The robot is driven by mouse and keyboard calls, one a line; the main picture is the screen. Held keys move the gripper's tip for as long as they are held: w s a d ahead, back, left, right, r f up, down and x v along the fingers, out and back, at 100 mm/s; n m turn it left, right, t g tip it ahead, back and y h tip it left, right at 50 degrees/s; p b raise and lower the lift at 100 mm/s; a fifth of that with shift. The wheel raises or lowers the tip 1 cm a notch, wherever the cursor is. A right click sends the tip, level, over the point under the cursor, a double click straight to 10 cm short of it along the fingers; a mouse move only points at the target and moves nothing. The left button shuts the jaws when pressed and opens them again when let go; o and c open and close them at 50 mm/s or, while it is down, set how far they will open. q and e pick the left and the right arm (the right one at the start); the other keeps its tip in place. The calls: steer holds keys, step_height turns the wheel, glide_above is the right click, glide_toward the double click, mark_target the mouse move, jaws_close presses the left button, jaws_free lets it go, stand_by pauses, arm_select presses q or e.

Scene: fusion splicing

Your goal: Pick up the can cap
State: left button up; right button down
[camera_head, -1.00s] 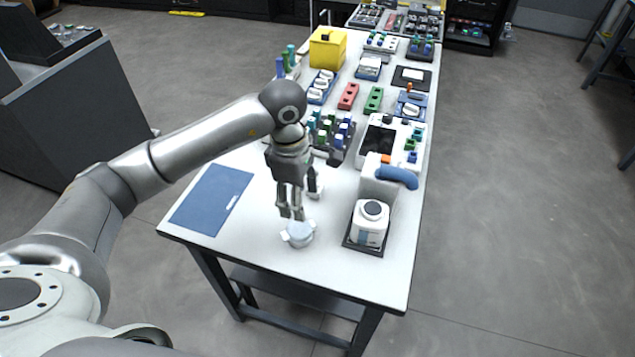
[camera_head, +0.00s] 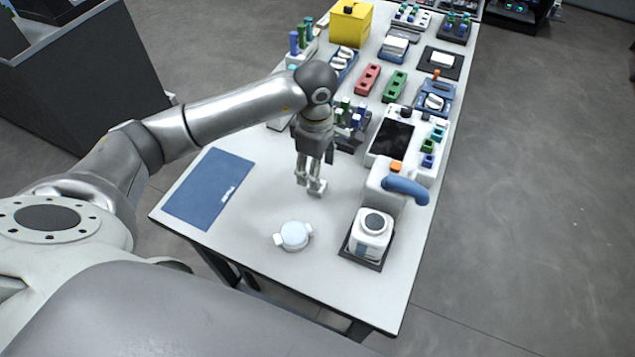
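A white round cap-like piece (camera_head: 294,236) with two small side tabs lies flat near the front of the white table. A white can (camera_head: 370,242) with a dark round top (camera_head: 374,222) stands to its right on a black square base. I cannot tell for certain which of these the task calls the can cap. My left gripper (camera_head: 310,187) points down, behind the white round piece and apart from it in the picture. Its fingers show a gap and hold nothing that I can see. My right gripper is out of view.
A blue mat (camera_head: 208,188) lies at the table's left. A white device with a dark screen (camera_head: 390,137) and a blue curved handle (camera_head: 406,189) stand behind the can. Coloured blocks and a yellow box (camera_head: 351,23) fill the far part. The front is mostly clear.

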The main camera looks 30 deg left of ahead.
mark_target(323, 183)
arm_select(q)
steer(key=shift+f, duration=0.4)
steer(key=shift+w+f, duration=0.1)
steer(key=shift+f, duration=0.25)
step_height(323, 183, down, 4)
steer(key=shift+w+f+p, duration=0.1)
steer(key=shift+f+p, duration=0.1)
steer(key=shift+p, duration=0.65)
steer(key=shift+f, duration=0.2)
steer(key=c, duration=0.8)
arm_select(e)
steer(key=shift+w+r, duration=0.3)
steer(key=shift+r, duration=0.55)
